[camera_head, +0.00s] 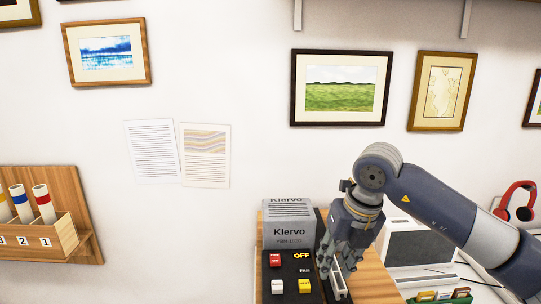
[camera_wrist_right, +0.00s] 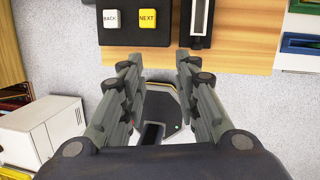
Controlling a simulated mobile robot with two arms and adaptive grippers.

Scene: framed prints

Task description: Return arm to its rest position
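My right arm (camera_head: 430,207) comes in from the right edge and bends down over a black control panel (camera_head: 290,291). My right gripper (camera_head: 340,268) points down, close to the panel's right part, beside a grey Klervo box (camera_head: 289,232). Whether it touches the panel cannot be told. In the right wrist view the gripper (camera_wrist_right: 159,60) has its fingers spread apart with nothing between them. The panel (camera_wrist_right: 118,37) lies beyond the fingertips, with a white BACK button (camera_wrist_right: 111,19), a yellow NEXT button (camera_wrist_right: 148,19) and a slotted piece (camera_wrist_right: 198,22). My left arm is not in view.
The panel stands on a wooden board (camera_head: 372,284). A white-and-grey device (camera_head: 420,243) and red headphones (camera_head: 518,200) are to the right. A wooden rack (camera_head: 70,237) with numbered tubes is at left. Framed prints (camera_head: 341,87) and two paper sheets (camera_head: 151,151) are on the wall.

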